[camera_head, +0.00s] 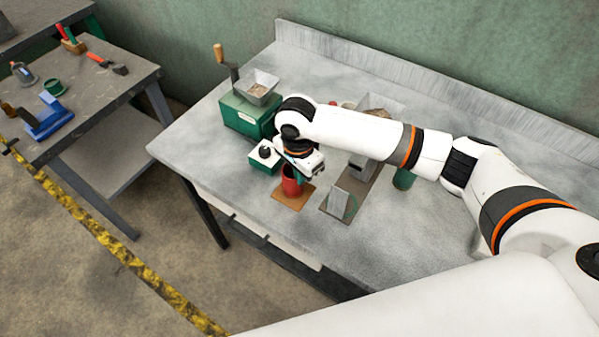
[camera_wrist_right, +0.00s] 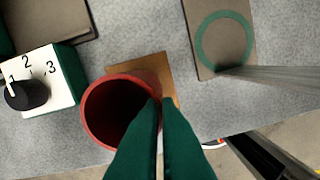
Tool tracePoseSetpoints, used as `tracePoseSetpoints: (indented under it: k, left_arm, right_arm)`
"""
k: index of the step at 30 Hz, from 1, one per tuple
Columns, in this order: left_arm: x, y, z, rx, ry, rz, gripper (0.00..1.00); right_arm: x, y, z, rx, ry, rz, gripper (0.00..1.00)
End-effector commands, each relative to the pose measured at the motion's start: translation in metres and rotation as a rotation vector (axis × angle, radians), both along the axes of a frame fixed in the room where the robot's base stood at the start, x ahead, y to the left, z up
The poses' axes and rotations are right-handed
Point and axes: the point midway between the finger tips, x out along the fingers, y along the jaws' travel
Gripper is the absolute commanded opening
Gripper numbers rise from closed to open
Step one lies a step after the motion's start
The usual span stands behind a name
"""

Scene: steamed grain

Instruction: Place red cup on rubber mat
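The red cup (camera_head: 291,186) is upright over an orange-brown square mat (camera_head: 302,201) near the table's front edge. In the wrist view the open-topped cup (camera_wrist_right: 96,88) covers much of the mat (camera_wrist_right: 153,66). I cannot tell whether its base touches the mat. My right gripper (camera_wrist_right: 158,101) has its green fingers close together at the cup's rim, one inside and one outside, pinching the wall. In the head view the right gripper (camera_head: 291,172) comes down from above, with the fingers partly hidden by the wrist. My left gripper is not in view.
A green and white dial box (camera_head: 264,156) stands left of the cup, with a green grinder (camera_head: 241,117) behind it. A grey-brown plate with a green ring (camera_wrist_right: 224,42) lies right of the mat.

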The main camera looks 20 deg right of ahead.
Motion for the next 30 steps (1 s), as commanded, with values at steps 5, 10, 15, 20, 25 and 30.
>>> tracePoseSetpoints:
  k: [5,10,15,20,25,30]
  left_arm:
    - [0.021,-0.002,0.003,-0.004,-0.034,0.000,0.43]
    - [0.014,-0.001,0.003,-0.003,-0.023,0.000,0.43]
    - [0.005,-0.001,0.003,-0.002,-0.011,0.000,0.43]
    - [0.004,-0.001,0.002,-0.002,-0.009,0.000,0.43]
    - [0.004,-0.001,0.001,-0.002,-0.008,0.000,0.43]
    - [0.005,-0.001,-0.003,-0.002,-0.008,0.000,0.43]
  right_arm:
    - [0.000,0.000,-0.006,0.000,-0.001,0.000,0.00]
    - [0.000,0.000,-0.006,0.000,0.000,0.000,0.00]
    - [0.000,0.000,-0.008,0.000,-0.001,0.001,0.19]
    - [0.000,0.000,-0.007,0.000,-0.001,0.000,0.24]
    - [0.000,0.000,-0.007,0.000,-0.001,0.000,0.24]
    - [0.001,0.001,0.010,0.003,-0.003,0.001,0.24]
